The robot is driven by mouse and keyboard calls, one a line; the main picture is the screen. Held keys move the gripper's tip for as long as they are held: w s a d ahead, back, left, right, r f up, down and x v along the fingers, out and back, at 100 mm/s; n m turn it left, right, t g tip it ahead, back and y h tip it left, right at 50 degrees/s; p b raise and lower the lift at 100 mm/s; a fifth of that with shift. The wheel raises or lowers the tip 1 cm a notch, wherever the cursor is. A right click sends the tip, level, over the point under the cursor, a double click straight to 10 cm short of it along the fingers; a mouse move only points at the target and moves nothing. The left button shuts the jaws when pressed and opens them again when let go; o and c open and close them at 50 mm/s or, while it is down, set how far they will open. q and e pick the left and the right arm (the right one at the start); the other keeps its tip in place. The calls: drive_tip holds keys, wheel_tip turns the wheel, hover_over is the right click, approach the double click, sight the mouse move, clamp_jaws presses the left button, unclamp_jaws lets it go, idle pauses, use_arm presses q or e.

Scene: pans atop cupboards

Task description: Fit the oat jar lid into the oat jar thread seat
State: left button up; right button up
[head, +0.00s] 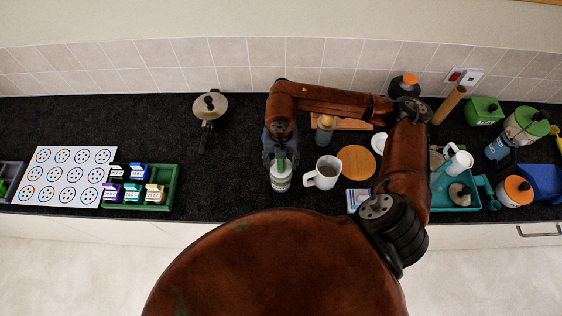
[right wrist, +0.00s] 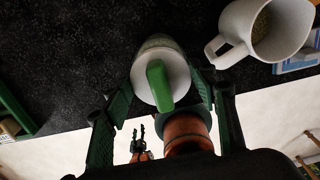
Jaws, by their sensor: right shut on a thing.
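The thread seat is hidden under the lid, so I cannot tell whether the lid is seated. My left gripper (right wrist: 136,132) appears small in the right wrist view, below the counter edge, fingers apart and empty.
A white jug (head: 322,173) with grainy contents stands close right of the jar. A round wooden board (head: 357,162) lies beyond it. A pan (head: 209,106) is at the back. A green crate (head: 172,190) with small boxes is at left. Counter between crate and jar is clear.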

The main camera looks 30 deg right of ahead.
sight(281, 161)
drive_tip(key=shift+f+b, duration=0.9)
drive_tip(key=shift+f, duration=0.15)
drive_tip(key=o, duration=1.2)
drive_tip(key=shift+r, duration=0.2)
wheel_tip(281, 161, up, 12)
drive_tip(key=shift+f, duration=0.15)
